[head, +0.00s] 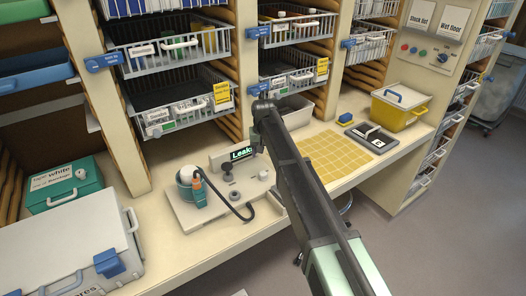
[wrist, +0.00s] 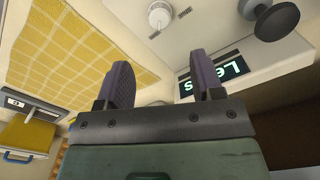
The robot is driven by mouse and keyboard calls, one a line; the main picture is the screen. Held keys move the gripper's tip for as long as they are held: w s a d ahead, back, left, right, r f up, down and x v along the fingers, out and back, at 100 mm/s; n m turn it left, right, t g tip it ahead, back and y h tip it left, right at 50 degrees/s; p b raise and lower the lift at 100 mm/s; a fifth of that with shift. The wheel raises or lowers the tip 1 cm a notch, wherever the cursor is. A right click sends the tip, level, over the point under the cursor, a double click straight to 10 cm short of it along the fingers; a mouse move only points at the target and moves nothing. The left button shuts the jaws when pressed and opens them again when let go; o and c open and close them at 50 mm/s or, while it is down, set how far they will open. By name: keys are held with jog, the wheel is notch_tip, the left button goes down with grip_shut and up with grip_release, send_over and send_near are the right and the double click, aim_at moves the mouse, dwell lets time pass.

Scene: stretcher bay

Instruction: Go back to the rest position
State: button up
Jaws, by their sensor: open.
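My gripper (wrist: 163,85) shows in the wrist view with its two dark fingers apart and nothing between them. In the head view my arm reaches from the lower right up to the counter, and its own links hide the fingers. The display also shows in the wrist view (wrist: 230,68), behind the right finger. A dark round knob (wrist: 277,20) is at the upper right there.
A yellow gridded mat (head: 335,157) lies right of my arm, with a scale (head: 375,139) and a yellow bin (head: 400,108) beyond. A teal cup (head: 190,187) with a bottle stands on the unit. Wire baskets (head: 170,50) hang above. A green box (head: 65,184) and white case (head: 70,245) are left.

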jog(key=s+d, duration=0.7)
jog(key=s, duration=0.4)
jog(key=s+d+f+m+b, duration=0.1)
jog(key=s+d, duration=0.7)
jog(key=s, duration=0.3)
jog(key=s+d+f+b, duration=0.1)
jog(key=s+d, duration=0.7)
jog(key=s, duration=0.3)
jog(key=shift+s+m, duration=0.35)
jog(key=shift+m, duration=0.05)
